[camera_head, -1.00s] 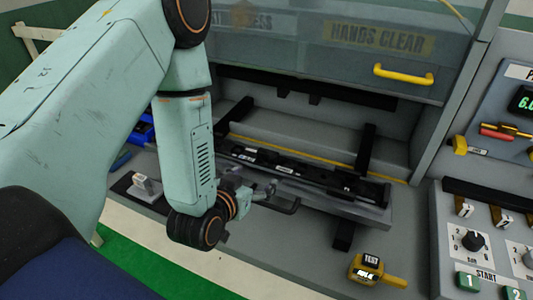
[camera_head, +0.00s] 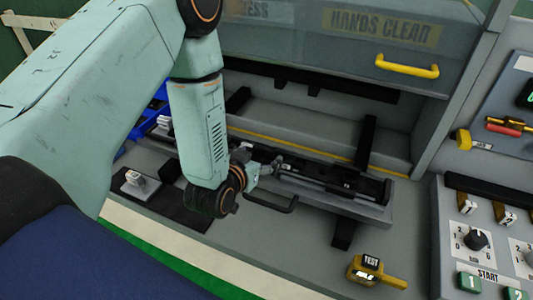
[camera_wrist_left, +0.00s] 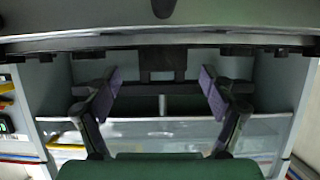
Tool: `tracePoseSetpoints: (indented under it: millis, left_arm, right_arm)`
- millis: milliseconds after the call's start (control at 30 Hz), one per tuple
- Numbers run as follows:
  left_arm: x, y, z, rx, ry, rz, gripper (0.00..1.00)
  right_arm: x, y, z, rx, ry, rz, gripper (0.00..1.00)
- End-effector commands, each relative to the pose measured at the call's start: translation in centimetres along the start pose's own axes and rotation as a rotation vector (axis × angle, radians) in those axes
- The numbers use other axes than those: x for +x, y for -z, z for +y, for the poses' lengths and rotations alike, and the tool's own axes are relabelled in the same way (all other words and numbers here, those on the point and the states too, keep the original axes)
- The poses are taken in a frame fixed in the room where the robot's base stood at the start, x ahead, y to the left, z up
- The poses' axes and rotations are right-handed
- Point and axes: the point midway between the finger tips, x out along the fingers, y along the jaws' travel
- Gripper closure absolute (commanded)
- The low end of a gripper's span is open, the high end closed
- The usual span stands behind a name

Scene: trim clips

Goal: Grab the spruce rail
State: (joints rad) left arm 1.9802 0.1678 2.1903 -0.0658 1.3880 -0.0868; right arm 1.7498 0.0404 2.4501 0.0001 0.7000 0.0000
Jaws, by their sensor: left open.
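My left gripper (camera_head: 268,167) is over the left part of a long dark rail-like assembly (camera_head: 335,178) on a grey fixture (camera_head: 368,210). In the left wrist view its two fingers with purple pads (camera_wrist_left: 160,88) stand wide apart, with nothing between them. A dark green shape fills the bottom middle of that view; I cannot tell whether it is part of my gripper. No rail clearly of spruce colour shows in the head view. My left forearm and wrist hide the assembly's left end. My right gripper is not in view.
A raised guard with a yellow handle (camera_head: 407,67) hangs above the fixture. A black bar handle (camera_head: 272,203) sticks out in front. A yellow tester (camera_head: 375,271) and a button console (camera_head: 485,240) are at right. Blue bins (camera_head: 150,115) and a black mat (camera_head: 190,208) are at left.

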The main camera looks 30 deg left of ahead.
Motion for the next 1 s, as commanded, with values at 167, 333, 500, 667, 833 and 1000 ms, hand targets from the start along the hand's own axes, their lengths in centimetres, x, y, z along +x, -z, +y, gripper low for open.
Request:
tracePoseSetpoints:
  millis: [167, 333, 500, 667, 833, 1000]
  left_arm:
    - [2.3, 0.3, -0.1, 0.001, 0.001, 0.001, 0.17]
    - [3.1, 0.3, -0.2, 0.0, 0.001, -0.001, 0.17]
    - [3.2, 0.3, -0.3, 0.0, 0.001, -0.001, 0.17]
    - [3.2, 0.3, -0.3, 0.0, 0.001, -0.001, 0.29]
    - [3.2, 0.3, -0.3, 0.0, 0.001, -0.001, 0.43]
    - [3.2, 0.3, -0.3, 0.0, 0.001, -0.001, 0.58]
  right_arm:
    - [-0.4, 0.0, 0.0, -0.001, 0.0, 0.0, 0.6]
    - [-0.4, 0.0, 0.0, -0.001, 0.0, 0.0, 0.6]
    - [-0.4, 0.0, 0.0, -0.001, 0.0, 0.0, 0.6]
    - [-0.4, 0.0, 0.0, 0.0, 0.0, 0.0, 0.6]
    - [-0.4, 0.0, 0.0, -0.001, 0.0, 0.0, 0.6]
    - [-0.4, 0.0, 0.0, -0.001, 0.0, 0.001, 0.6]
